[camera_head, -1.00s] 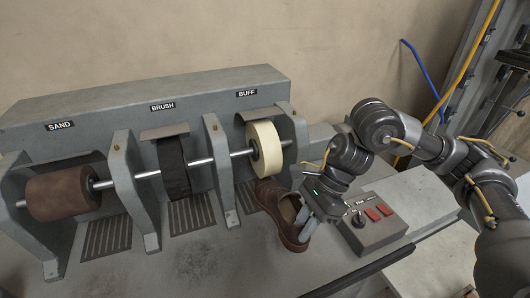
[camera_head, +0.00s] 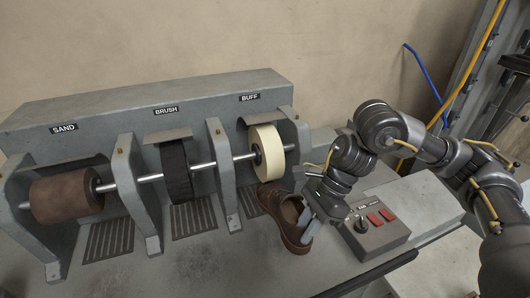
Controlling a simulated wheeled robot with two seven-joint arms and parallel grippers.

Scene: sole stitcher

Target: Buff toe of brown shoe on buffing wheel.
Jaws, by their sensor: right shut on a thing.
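The brown shoe (camera_head: 281,207) is under the cream buffing wheel (camera_head: 267,153), below the BUFF label. Its toe points up and back toward the underside of the wheel; I cannot tell whether they touch. My right gripper (camera_head: 307,228) is shut on the brown shoe at its heel end, at the front right of the wheel. The gripper and arm hide part of the shoe's right side. My left gripper is not in view.
A control box (camera_head: 374,231) with a knob and red buttons sits just right of the shoe. A grey divider (camera_head: 222,172) stands left of the buffing wheel. The black brush wheel (camera_head: 177,170) and brown sanding drum (camera_head: 66,199) share the shaft farther left.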

